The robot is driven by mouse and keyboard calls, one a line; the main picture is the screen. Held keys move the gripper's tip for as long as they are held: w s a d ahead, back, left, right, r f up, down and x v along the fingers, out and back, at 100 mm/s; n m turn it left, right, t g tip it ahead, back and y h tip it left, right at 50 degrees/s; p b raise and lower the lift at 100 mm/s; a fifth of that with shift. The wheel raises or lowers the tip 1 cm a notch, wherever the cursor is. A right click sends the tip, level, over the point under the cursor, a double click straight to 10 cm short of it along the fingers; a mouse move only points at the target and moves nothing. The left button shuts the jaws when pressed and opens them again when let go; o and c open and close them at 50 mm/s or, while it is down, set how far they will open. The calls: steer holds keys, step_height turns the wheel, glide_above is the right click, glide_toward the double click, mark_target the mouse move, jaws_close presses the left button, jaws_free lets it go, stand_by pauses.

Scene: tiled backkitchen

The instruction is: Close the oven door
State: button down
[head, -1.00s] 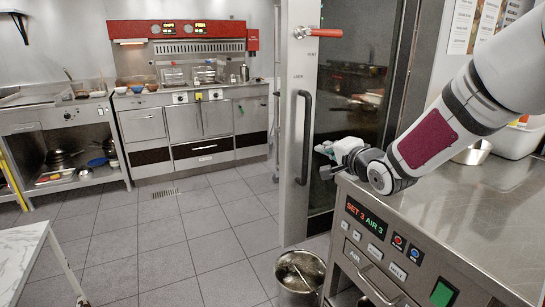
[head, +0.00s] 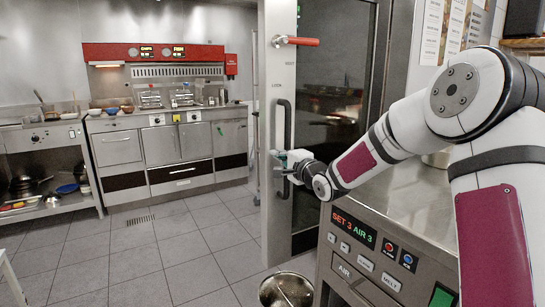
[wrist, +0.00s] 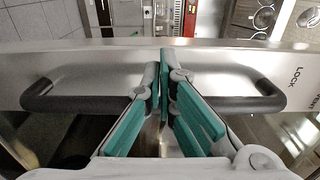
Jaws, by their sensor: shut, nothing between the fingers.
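The oven door (head: 275,215) is a tall steel-framed door with dark glass, standing at the centre of the head view. A black vertical bar handle (head: 283,130) is on its steel strip, and a red-gripped lever (head: 298,41) is above. My gripper (head: 281,157) is at the handle's lower half, with teal fingers shut and empty. In the wrist view, the handle (wrist: 60,104) runs crosswise behind the fingers (wrist: 163,62), and the tips reach over the steel strip. I cannot tell whether they touch it. The door's far side is hidden, so how far it stands open is unclear.
A steel control cabinet (head: 345,262) with a lit display stands below my arm at right. A metal bucket (head: 287,290) is on the floor by the door. A red-hooded cooking range (head: 165,150) stands at the back. The tiled floor (head: 150,250) at left is clear.

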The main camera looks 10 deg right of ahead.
mark_target(268, 149)
steer(key=shift+b+x, duration=0.5)
steer(key=shift+x, duration=1.55)
steer(key=shift+w, duration=0.1)
